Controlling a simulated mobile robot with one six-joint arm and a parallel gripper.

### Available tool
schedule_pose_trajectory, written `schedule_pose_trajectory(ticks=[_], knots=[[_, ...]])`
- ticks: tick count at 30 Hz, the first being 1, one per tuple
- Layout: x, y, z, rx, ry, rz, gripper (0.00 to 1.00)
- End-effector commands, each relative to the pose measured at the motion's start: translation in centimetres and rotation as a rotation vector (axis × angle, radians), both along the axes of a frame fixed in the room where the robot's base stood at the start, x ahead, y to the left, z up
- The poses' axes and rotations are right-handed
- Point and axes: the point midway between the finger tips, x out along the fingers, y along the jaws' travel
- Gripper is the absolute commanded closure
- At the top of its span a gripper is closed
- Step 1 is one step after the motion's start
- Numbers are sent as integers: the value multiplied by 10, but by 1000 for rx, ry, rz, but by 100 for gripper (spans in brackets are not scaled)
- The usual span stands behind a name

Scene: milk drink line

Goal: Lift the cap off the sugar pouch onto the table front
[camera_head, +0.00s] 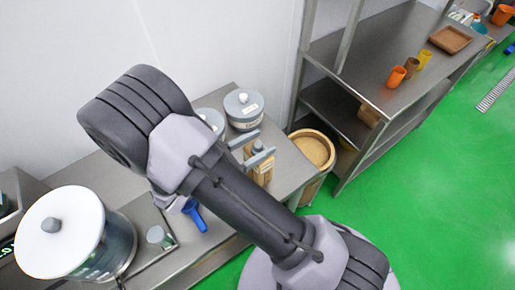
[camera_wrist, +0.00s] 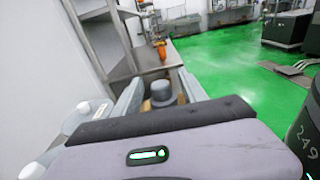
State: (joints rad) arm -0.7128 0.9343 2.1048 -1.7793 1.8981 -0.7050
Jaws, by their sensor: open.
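The sugar pouch (camera_head: 264,176) is a tan, upright pack on the steel table, partly hidden by my gripper. Its grey cap (camera_wrist: 164,92) shows in the wrist view between my two fingers, with a bit of tan pouch below it. My gripper (camera_head: 251,150) is open, its pale grey fingers on either side of the cap. In the wrist view my gripper (camera_wrist: 161,92) shows a gap beside the cap; I cannot tell whether either finger touches it.
Lidded grey canisters (camera_head: 244,108) stand just behind the pouch. A large white-lidded pot (camera_head: 62,235) and a blue-handled tool (camera_head: 195,217) are to the left. A round wooden bin (camera_head: 313,149) stands right of the table. A steel shelf (camera_head: 385,60) holds cups.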

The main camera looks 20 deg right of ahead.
Motion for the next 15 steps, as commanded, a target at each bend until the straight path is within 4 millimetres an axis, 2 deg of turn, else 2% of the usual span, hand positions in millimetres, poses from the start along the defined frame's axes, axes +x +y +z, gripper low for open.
schedule_pose_trajectory(ticks=[1, 4, 11, 14, 15], knots=[[2, -10, -4, 0, -1, -3, 50], [7, -24, -3, 1, -1, -2, 50], [8, -28, -1, 1, -1, 0, 50], [8, -28, -1, 1, -1, 0, 66], [8, -28, -1, 1, -1, 0, 74]])
